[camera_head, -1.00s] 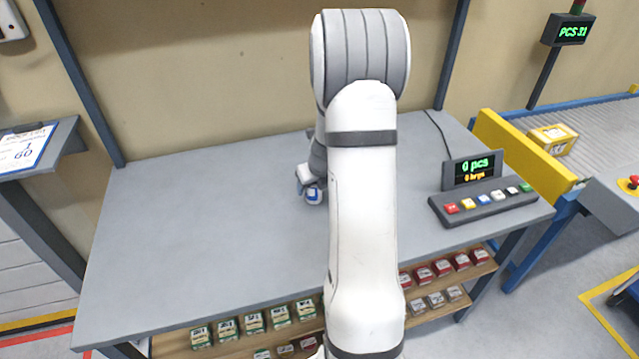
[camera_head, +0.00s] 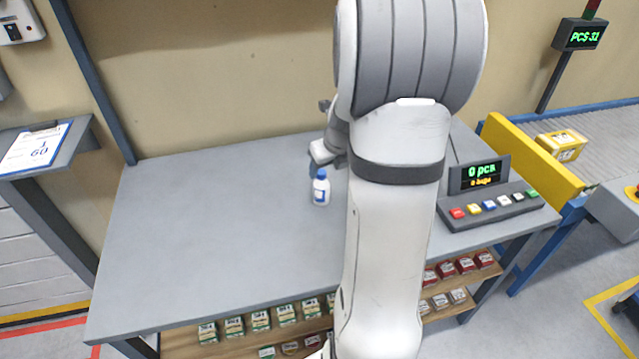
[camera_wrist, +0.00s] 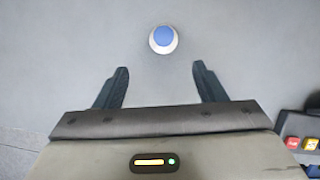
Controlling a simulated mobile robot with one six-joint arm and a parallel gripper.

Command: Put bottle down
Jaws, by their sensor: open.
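A small white bottle (camera_head: 321,189) with a blue cap and a blue label stands upright on the grey table (camera_head: 210,230), near its middle. In the wrist view the bottle (camera_wrist: 163,39) is seen from above, beyond the fingertips and roughly centred between them. My gripper (camera_wrist: 160,78) is open and empty, with clear table between its dark fingers. In the head view my arm hides most of the gripper, which is just behind and right of the bottle.
A button panel with a display (camera_head: 487,192) stands on the table's right side. Boxed goods (camera_head: 260,320) line the shelf below the front edge. A conveyor with a yellow box (camera_head: 562,146) is at the right. The table's left half is clear.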

